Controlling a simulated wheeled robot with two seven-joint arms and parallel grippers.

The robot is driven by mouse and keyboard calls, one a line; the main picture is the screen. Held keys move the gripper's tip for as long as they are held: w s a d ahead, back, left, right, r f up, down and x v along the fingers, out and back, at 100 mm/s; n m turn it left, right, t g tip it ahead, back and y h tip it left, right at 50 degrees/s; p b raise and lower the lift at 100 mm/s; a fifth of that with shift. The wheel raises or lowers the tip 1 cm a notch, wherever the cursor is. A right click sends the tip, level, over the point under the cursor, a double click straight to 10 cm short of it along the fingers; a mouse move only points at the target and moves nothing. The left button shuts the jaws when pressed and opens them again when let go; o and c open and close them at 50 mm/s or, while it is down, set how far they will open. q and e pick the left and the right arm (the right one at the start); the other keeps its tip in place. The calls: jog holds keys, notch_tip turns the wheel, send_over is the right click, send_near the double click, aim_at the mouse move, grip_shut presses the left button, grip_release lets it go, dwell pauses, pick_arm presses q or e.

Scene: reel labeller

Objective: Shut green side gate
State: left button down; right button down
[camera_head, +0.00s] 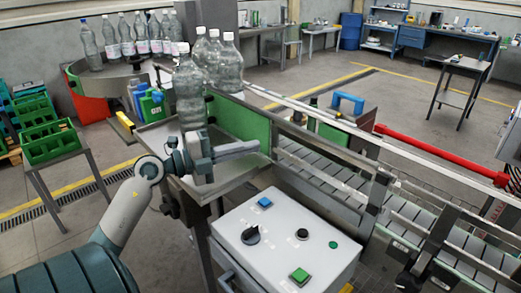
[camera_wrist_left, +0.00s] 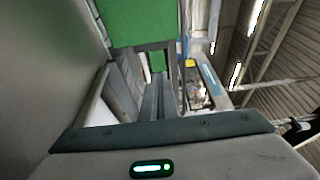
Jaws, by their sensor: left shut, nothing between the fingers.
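A green panel (camera_head: 242,121), which looks like the side gate, stands upright between the metal tray and the conveyor's near guard. It also fills the top of the left wrist view (camera_wrist_left: 143,20). Whether it is fully shut against its frame, I cannot tell. My left gripper (camera_head: 257,147) is shut and empty, pointing right, in front of the panel's lower right part. Whether the fingertips touch the panel is unclear. My right gripper is not in view.
A grey control box (camera_head: 285,243) with buttons and a dark knob stands just below the left gripper. Green crates (camera_head: 50,145) are at left.

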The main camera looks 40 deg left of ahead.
pick_arm(q)
jog(key=v, duration=0.2)
jog(key=shift+s+a+f+b, duration=0.1)
jog(key=shift+s+a+b, duration=0.1)
jog(key=shift+b, duration=0.1)
jog(key=shift+s, duration=0.1)
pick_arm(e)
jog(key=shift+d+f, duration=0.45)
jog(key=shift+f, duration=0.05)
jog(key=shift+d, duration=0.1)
pick_arm(q)
jog(key=shift+r, duration=0.2)
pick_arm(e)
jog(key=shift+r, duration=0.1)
